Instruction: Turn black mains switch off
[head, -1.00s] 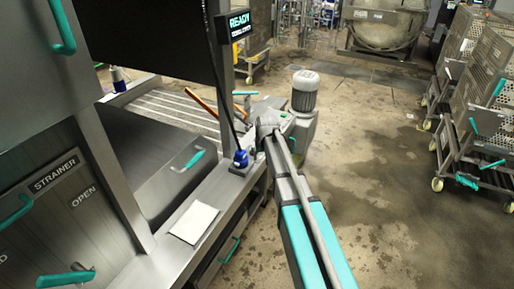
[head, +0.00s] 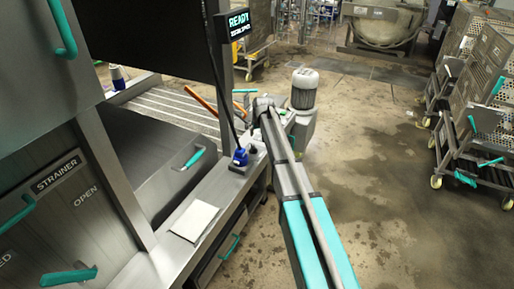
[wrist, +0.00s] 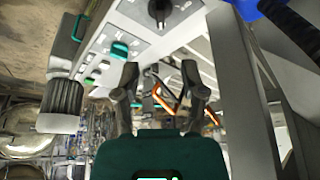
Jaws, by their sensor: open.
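A black rotary knob (wrist: 160,10), which looks like the mains switch, sits on a light grey panel (wrist: 125,25) at the top of the wrist view. Its upper part is cut off by the frame edge. My gripper (wrist: 160,88) is open and empty, its two dark fingers spread below the knob in the picture and apart from it. In the head view the end of my arm (head: 264,108) is over the far end of the steel bench, and it hides the knob and the fingers.
Green controls (wrist: 120,49) share the panel. A blue plug with a black cable (head: 240,156) stands on the bench edge, close to my arm. A grey motor (head: 305,90) is just right of my arm. Wheeled crates (head: 480,100) stand far right; the floor between is clear.

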